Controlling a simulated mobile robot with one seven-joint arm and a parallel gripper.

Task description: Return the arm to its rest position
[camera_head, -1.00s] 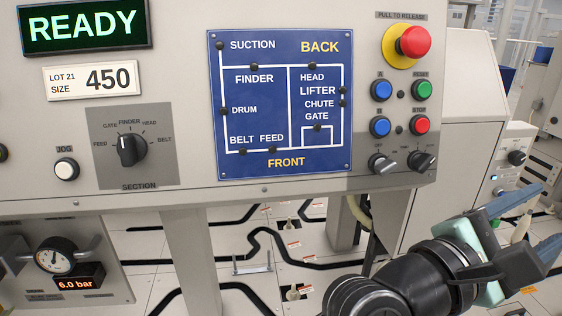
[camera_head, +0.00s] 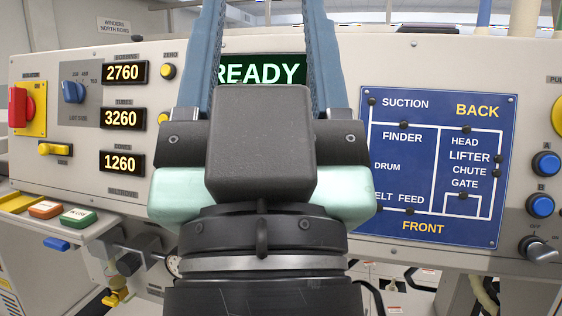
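My gripper (camera_head: 265,40) fills the middle of the head view, close to the camera. Its two blue fingers point up and stand wide apart, with nothing between them. The fingertips reach the top edge of the picture. The dark wrist and pale green finger mounts sit below. The gripper overlaps the grey machine panel (camera_head: 180,60) and hides part of it, including the left end of the green READY display (camera_head: 285,72).
A blue layout sign (camera_head: 480,130) is right of the gripper, its left edge partly covered. Counter displays (camera_head: 125,72) and a red-and-yellow switch (camera_head: 20,106) are at left. Blue buttons (camera_head: 543,205) and a knob (camera_head: 537,250) line the right edge. A coloured-button shelf (camera_head: 75,217) juts out lower left.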

